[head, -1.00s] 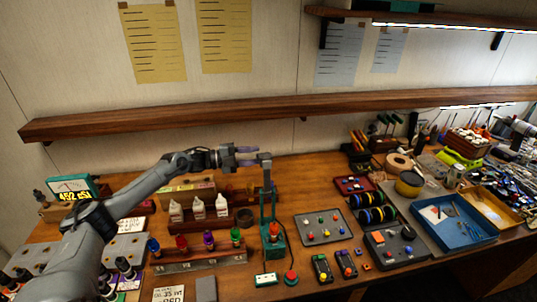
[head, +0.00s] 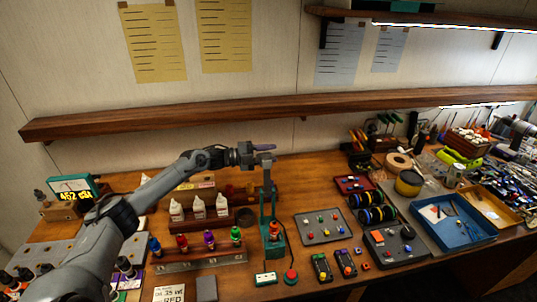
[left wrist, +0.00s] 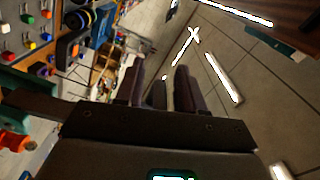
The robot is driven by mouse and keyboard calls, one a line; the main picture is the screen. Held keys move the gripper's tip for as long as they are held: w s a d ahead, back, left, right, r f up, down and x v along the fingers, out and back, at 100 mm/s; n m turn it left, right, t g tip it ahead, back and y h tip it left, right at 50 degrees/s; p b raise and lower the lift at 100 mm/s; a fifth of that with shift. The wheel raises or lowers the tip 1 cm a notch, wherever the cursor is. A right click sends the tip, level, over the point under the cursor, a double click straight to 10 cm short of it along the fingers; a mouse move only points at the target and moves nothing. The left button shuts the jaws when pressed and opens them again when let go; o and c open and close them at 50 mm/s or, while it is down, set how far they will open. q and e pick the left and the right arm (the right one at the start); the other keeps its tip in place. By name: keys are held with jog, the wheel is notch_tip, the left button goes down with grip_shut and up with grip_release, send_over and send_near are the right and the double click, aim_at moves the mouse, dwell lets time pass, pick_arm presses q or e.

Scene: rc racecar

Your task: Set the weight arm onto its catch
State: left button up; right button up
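A teal press stand (head: 279,246) stands near the middle of the bench with an orange-capped bottle (head: 274,231) in it. A grey weight arm (head: 267,177) stands upright above the stand, with a short crosspiece at its top. A dark bar (left wrist: 45,106) runs from the teal stand (left wrist: 15,108) towards the gripper there. Whether the fingers touch the arm cannot be told. The catch is not clearly visible.
A rack of coloured bottles (head: 200,257) and white bottles (head: 198,208) stand left of the stand. A red button (head: 291,276) sits in front. A grey panel with knobs (head: 322,226) lies to the right. A wooden shelf (head: 300,115) runs along the wall behind.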

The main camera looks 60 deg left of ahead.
pick_arm(q)
jog(key=shift+c, duration=0.5)
grip_shut()
pick_arm(e)
jog(key=shift+d, duration=0.15)
pick_arm(q)
jog(key=shift+r, duration=0.1)
